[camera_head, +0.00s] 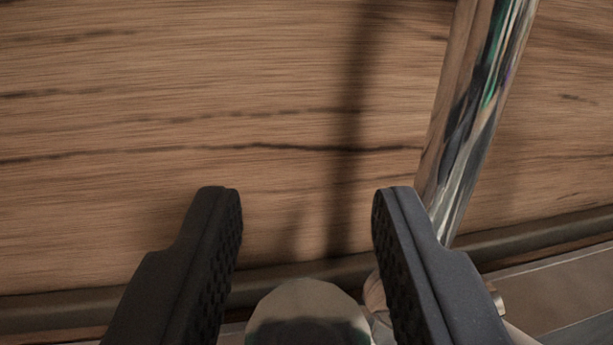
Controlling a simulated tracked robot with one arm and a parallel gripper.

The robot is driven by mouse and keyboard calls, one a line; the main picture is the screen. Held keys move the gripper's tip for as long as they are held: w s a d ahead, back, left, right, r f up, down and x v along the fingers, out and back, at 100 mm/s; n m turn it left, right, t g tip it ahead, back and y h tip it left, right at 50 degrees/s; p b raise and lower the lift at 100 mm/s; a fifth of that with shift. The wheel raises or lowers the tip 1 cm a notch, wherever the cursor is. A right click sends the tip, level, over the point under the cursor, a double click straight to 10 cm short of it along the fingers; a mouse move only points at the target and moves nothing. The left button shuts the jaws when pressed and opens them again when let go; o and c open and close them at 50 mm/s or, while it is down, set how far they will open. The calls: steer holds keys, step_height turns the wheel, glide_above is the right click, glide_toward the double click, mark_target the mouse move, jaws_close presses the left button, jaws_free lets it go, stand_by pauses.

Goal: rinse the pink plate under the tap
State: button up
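My gripper (307,200) is open, with its two black fingers wide apart and pointing at the wooden splashback. A rounded, shiny, grey-beige piece (305,300) shows low between the fingers, cut off by the bottom edge. It looks like a tap handle, but I cannot tell for sure. I see no contact between it and the fingers. The chrome tap column (475,110) rises just right of the right finger, which hides part of its foot. The pink plate is not in view.
The oak splashback (180,120) fills the background, with a dark vertical shadow on it. A grey-brown ledge (60,312) runs along its foot. A pale metallic surface (560,295) lies at the lower right. The chrome column stands close to the right finger.

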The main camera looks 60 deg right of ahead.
steer(key=shift+w+d, duration=0.15)
steer(key=shift+d, duration=0.1)
jaws_close()
steer(key=s+a+f+h+b, duration=0.1)
steer(key=b, duration=0.2)
steer(key=shift+f+t+b, duration=0.2)
steer(key=shift+t+b, duration=0.1)
steer(key=shift+b, duration=0.05)
steer(key=shift+s+a+m+t+h+b, duration=0.35)
steer(key=shift+a+h+b, duration=0.25)
steer(key=shift+h+b, duration=0.3)
jaws_free()
